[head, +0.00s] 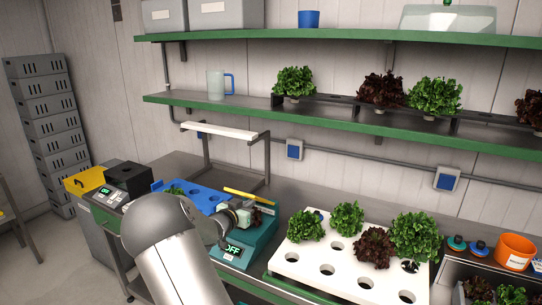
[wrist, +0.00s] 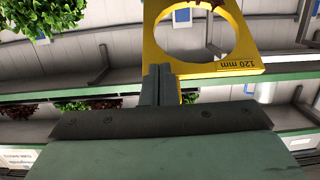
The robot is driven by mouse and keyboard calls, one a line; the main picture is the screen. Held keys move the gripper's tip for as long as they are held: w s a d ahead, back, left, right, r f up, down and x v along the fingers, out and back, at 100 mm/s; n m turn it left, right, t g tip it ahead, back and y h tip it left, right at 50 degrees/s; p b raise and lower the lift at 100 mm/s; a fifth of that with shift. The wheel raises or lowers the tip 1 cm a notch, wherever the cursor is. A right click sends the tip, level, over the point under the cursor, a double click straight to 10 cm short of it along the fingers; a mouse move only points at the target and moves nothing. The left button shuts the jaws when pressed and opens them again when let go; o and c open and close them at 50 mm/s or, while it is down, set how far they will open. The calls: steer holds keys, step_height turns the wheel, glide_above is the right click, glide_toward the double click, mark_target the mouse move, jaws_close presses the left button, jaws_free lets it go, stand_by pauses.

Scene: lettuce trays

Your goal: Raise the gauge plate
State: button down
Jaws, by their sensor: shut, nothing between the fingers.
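The gauge plate is yellow with a large round hole and a "120 mm" mark, which reads upside down in the wrist view (wrist: 220,70). In the head view it shows nearly edge-on as a yellow strip (head: 248,195) above the teal machine (head: 262,240), whose display reads "OFF". My gripper (head: 236,208) is just below and beside the strip. In the wrist view my gripper's fingers (wrist: 160,70) are closed together with nothing between them, and their tips overlap the plate's lower edge; I cannot tell whether they touch it.
A blue holed tray (head: 200,199) lies left of the machine. A white raft (head: 345,272) with several lettuces stands to the right, beside an orange pot (head: 515,250). A white lamp bar (head: 218,131) on a stand rises behind. Green-edged shelves (head: 340,120) run along the wall above.

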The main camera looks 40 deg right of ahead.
steer(key=d+r+p, duration=0.1)
steer(key=d+r, duration=0.1)
steer(key=w+d+r+p, duration=0.1)
steer(key=r+p, duration=0.1)
steer(key=w+d+r+p, duration=0.1)
steer(key=d+r+p, duration=0.1)
steer(key=shift+d+r, duration=0.35)
steer(key=shift+r, duration=0.05)
steer(key=w+d+r+p, duration=0.1)
steer(key=w+d+r, duration=0.2)
steer(key=d, duration=0.6)
steer(key=shift+r, duration=0.35)
steer(key=shift+d+r, duration=0.1)
steer(key=shift+d, duration=0.05)
steer(key=s+a+f+b, duration=0.1)
steer(key=s+a, duration=0.1)
steer(key=a, duration=0.4)
steer(key=shift+a, duration=0.15)
